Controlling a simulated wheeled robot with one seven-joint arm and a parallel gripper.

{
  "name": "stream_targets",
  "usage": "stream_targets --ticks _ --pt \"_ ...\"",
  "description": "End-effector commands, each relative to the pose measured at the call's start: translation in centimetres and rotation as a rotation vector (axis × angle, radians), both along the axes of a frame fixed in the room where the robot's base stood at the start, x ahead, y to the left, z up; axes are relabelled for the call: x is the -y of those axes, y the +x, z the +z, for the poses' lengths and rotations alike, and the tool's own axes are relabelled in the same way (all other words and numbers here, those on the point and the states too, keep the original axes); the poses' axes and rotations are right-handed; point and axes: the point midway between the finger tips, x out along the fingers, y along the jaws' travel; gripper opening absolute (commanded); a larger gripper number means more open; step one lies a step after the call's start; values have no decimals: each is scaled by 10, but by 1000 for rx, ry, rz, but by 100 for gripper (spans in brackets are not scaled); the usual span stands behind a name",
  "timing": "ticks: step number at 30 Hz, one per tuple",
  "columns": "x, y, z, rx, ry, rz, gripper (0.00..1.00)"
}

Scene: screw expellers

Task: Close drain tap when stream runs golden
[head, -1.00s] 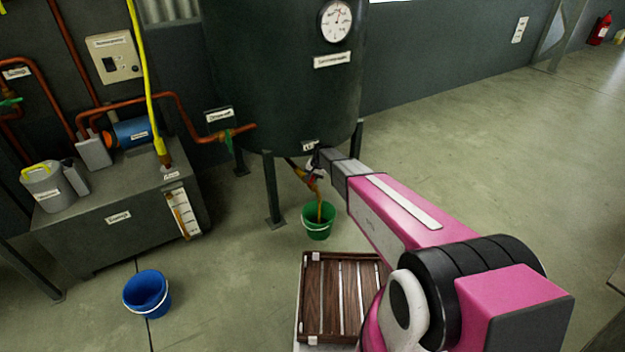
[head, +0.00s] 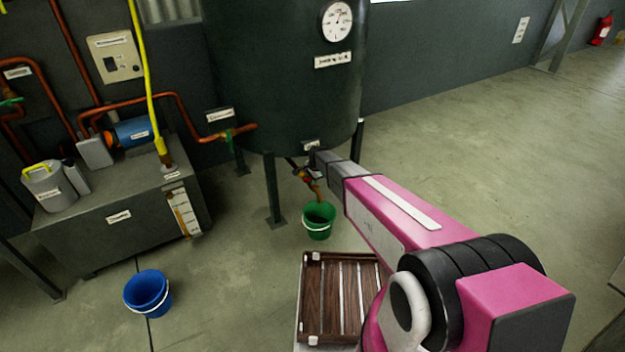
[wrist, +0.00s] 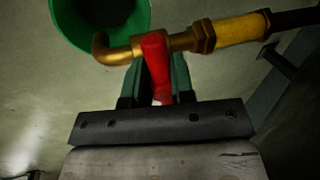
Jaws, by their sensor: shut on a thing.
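The drain tap (wrist: 178,42) is a brass valve with a curved spout, on a pipe with a yellow section. Its red lever (wrist: 157,65) stands crosswise to the pipe, between the dark green fingers of my gripper (wrist: 156,75). My gripper is shut on the lever. In the head view the tap (head: 308,178) sits under the large dark tank (head: 285,90), partly hidden by my gripper. The green bucket (head: 319,221) stands on the floor below the spout and also shows in the wrist view (wrist: 72,25). I see no stream between spout and bucket now.
The tank's legs (head: 273,190) stand close to the tap. A slatted wooden pallet (head: 312,300) lies in front of the bucket. A blue bucket (head: 148,292) and a grey box unit (head: 115,225) are at the left. The floor at right is open.

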Motion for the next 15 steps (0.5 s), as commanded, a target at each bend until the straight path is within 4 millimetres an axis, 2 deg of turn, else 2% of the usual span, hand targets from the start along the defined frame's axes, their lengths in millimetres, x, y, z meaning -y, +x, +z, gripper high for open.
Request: stream_targets --ticks 1,15 --pt "-5 5 2 12 11 -23 0" --pt "-6 7 2 13 10 -105 0"
